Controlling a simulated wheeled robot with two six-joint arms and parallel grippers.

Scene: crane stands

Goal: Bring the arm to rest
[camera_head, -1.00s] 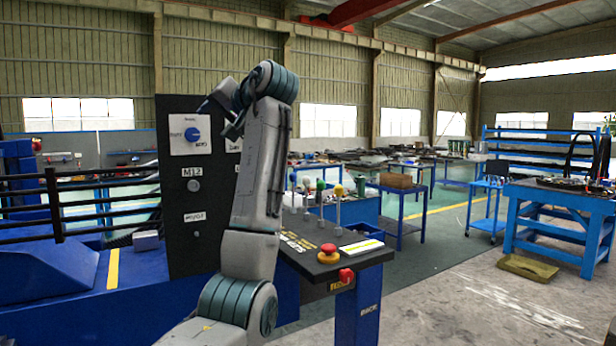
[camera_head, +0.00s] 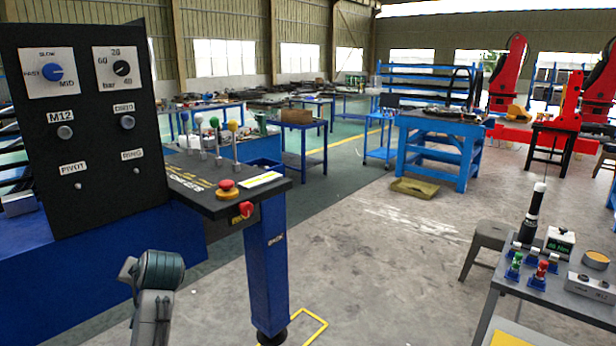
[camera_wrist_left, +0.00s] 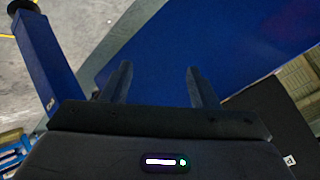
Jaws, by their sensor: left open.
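My left arm (camera_head: 153,300) shows at the lower left of the head view, folded low in front of the blue base. Its gripper is out of sight in that view. In the left wrist view my left gripper (camera_wrist_left: 158,75) has its two dark fingers spread apart with nothing between them. The blue machine body (camera_wrist_left: 240,35) lies beyond the fingers. My right gripper is in neither view.
The black control panel (camera_head: 95,110) with knobs stands at the left. Beside it, a console (camera_head: 215,195) with levers and a red button stands on a blue post (camera_head: 265,265). A grey table (camera_head: 565,285) with tools is at right. Open floor lies between.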

